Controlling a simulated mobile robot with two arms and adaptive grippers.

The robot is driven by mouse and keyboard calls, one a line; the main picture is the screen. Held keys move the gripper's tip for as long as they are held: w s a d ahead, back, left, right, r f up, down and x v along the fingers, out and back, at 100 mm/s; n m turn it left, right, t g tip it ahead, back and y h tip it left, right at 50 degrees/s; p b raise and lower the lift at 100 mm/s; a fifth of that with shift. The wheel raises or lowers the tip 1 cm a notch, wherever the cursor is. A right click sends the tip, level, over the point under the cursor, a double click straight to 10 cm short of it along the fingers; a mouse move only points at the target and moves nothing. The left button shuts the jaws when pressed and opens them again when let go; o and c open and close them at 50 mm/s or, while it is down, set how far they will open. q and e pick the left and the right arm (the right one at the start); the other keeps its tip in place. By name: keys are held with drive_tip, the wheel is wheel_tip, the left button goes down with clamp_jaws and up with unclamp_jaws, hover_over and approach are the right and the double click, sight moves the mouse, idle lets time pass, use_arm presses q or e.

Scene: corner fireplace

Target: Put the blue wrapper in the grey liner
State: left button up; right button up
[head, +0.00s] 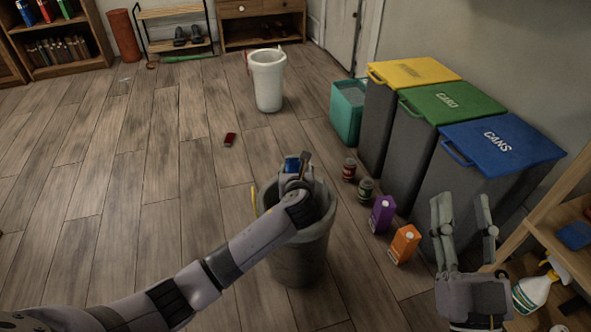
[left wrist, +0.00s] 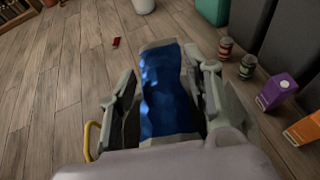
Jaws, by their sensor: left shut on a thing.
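The blue wrapper (head: 291,164) is between the fingers of my left gripper (head: 299,168), which is shut on it. In the left wrist view the wrapper (left wrist: 162,92) is a shiny blue strip with pale ends, lying between the two fingers. The grey liner (head: 299,262) is an open grey bin with a yellow handle at its left rim. My left gripper and the wrapper are over its mouth; my arm hides much of the opening, and I cannot tell how high the wrapper is above the rim. My right gripper (head: 462,205) is open and empty at the right.
Two cans (head: 349,169), a purple carton (head: 382,214) and an orange carton (head: 404,244) stand right of the grey liner. Lidded bins (head: 440,170) line the wall. A white bin (head: 268,80) and a red item (head: 230,139) are farther back. The floor at left is clear.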

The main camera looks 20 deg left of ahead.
use_arm(q)
drive_tip(key=o, duration=1)
drive_tip(key=shift+c, duration=0.2)
drive_tip(key=v, duration=1.2)
